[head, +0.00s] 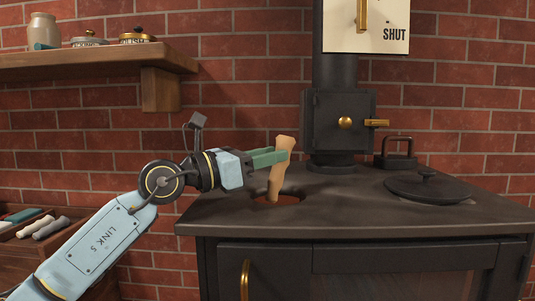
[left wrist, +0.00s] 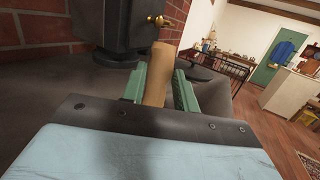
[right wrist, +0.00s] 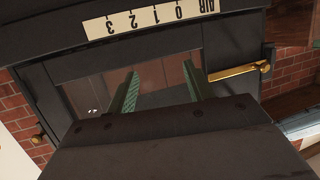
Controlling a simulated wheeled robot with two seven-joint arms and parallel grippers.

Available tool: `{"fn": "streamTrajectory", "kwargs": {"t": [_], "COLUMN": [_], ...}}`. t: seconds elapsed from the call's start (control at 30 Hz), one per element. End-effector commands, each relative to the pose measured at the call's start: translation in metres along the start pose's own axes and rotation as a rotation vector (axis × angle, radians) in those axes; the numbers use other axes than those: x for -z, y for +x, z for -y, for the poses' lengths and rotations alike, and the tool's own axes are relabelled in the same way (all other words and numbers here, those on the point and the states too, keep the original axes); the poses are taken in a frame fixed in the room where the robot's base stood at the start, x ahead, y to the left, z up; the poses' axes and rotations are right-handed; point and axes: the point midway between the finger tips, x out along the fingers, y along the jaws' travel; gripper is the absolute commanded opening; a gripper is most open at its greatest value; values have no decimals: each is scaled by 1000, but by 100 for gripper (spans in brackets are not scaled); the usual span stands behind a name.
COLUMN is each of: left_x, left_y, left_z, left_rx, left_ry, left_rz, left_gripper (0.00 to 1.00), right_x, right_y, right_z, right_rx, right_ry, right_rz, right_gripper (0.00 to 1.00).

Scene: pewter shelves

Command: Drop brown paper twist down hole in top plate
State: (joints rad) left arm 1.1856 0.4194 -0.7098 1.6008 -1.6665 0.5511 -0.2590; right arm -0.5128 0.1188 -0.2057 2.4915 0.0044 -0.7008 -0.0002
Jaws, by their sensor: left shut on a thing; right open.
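The brown paper twist (head: 279,170) stands nearly upright, its upper part in my left gripper (head: 270,157). The left wrist view also shows the twist (left wrist: 156,75) between the green fingers of my left gripper (left wrist: 160,90). In the head view its lower end overlaps the open round hole (head: 263,197) in the stove's top plate (head: 340,208); its exact depth I cannot tell. The hole's inner rim looks reddish. My right gripper (right wrist: 165,90) is open and empty in the right wrist view, facing the stove's front door. It is not visible in the head view.
A round black lid (head: 428,188) lies on the plate at the right. A black flat iron (head: 396,152) stands behind it. The flue pipe and damper box (head: 338,125) rise at the back. A wooden shelf (head: 90,63) with jars hangs upper left.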

Motion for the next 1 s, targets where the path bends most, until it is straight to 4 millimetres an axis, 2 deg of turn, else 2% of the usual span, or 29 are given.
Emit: {"fn": "streamTrajectory", "kwargs": {"t": [0.5, 1.0], "left_x": [16, 18], "left_y": [-2, -2], "left_z": [0, 0], "left_rx": [0, 0], "left_ry": [0, 0], "left_rz": [1, 1], "left_gripper": [9, 9], "right_x": [36, 44], "right_y": [0, -1], "right_z": [7, 8], "right_rx": [18, 21], "right_ry": [4, 4], "right_rz": [-221, -261], "right_gripper": [52, 52]}}
